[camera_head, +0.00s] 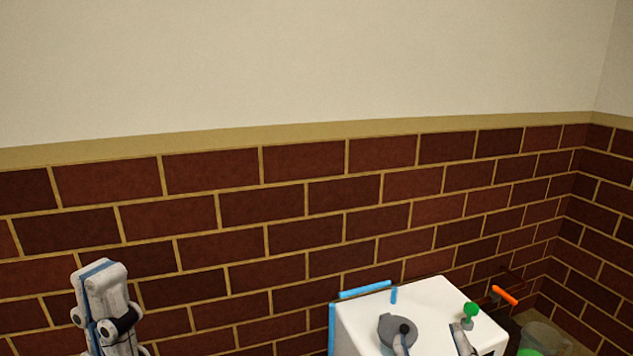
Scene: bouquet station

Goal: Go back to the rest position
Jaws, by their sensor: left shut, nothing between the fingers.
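My left gripper (98,270) stands at the lower left, pointing up in front of the brick wall. It is pale with a blue strip and dark joints at its sides. Its fingers are together and nothing shows between them. It is clear of the other objects in view. The lower part of its arm is cut off by the bottom edge. I cannot make out my right gripper in this view.
A white box-like unit (433,298) with blue edging stands at the lower right. It carries a grey round part (392,328) and a green knob (470,310). An orange bar (504,295) and a pale container (545,335) are right of it. The brick wall (240,245) lies behind.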

